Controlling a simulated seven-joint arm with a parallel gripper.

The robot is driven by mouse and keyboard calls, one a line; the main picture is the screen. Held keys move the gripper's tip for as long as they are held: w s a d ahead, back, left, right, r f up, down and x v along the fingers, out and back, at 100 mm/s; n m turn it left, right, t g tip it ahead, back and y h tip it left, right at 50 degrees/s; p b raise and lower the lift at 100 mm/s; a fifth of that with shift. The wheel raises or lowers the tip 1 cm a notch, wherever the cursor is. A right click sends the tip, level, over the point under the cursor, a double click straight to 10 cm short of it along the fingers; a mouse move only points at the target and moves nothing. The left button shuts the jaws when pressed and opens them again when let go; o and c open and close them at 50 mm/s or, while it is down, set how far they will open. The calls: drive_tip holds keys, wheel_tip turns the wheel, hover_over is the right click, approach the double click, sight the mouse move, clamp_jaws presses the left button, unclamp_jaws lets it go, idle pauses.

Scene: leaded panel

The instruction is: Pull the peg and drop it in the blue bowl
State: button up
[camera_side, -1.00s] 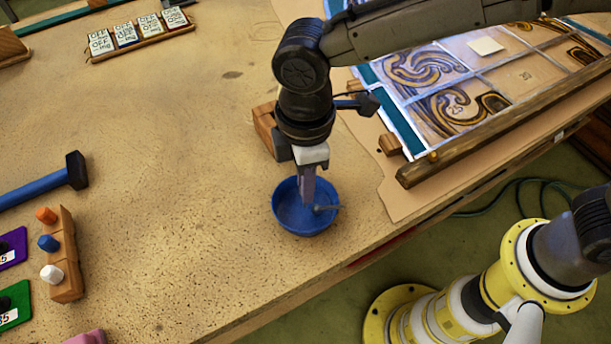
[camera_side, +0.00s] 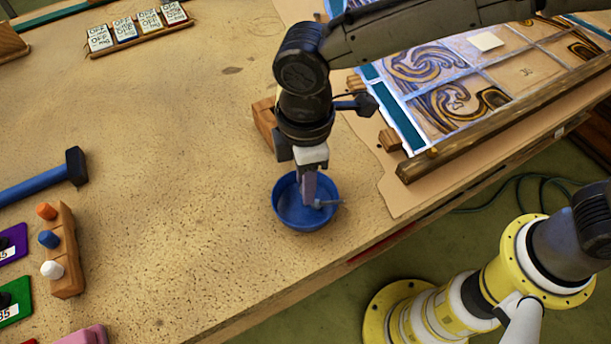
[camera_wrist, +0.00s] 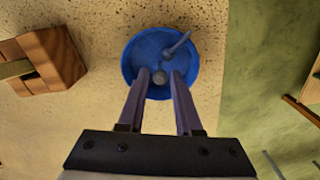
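The blue bowl (camera_side: 283,208) stands on the worktop near its front edge. My gripper (camera_side: 309,202) points down into it. In the wrist view, my gripper (camera_wrist: 160,74) has its two fingers apart over the bowl (camera_wrist: 133,57). A grey peg (camera_side: 328,204) shows in the bowl, its thin end pointing right in the side view. In the wrist view, a grey rod (camera_wrist: 180,42) lies toward the bowl's far side. I cannot tell whether knob and rod are one piece.
A wooden block (camera_side: 264,121) stands behind the bowl. The leaded panel (camera_side: 455,82) with its wooden bar (camera_side: 470,137) lies to the right. A hammer (camera_side: 45,181) and a rack of coloured pegs (camera_side: 64,250) are at left. The worktop left of the bowl is clear.

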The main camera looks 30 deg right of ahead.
drive_tip(key=shift+o, duration=1.4)
